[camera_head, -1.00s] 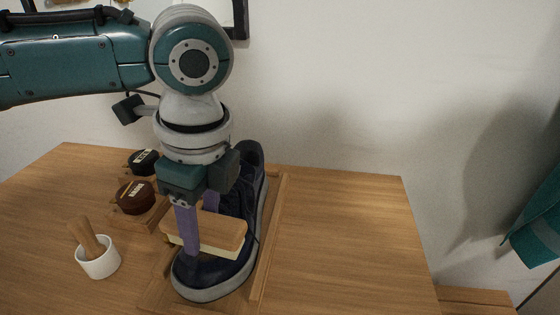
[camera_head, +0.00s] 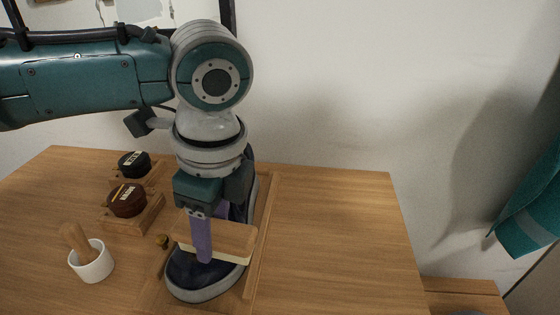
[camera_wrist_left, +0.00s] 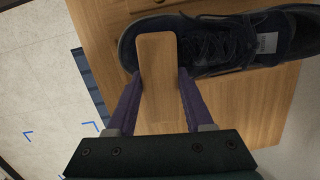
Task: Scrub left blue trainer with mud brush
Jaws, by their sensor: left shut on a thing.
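A dark blue trainer (camera_head: 200,280) with a grey sole lies in a shallow wooden tray (camera_head: 262,235) on the table. Its laces and a pale label show in the left wrist view (camera_wrist_left: 225,45). My left gripper (camera_head: 212,240), with purple fingers, is shut on a mud brush (camera_head: 236,240) with a wooden back and pale bristles. The brush is over the front part of the trainer; its bristles seem to be at the upper, but contact is hidden. The brush back also shows between the fingers in the left wrist view (camera_wrist_left: 157,80). My right gripper is not in view.
A brown tin (camera_head: 127,201) and a black tin (camera_head: 134,164) stand on wooden holders left of the tray. A white pot (camera_head: 92,264) with a wooden-handled tool is at the left front. The table's right side is clear. A teal cloth (camera_head: 530,220) hangs at the right.

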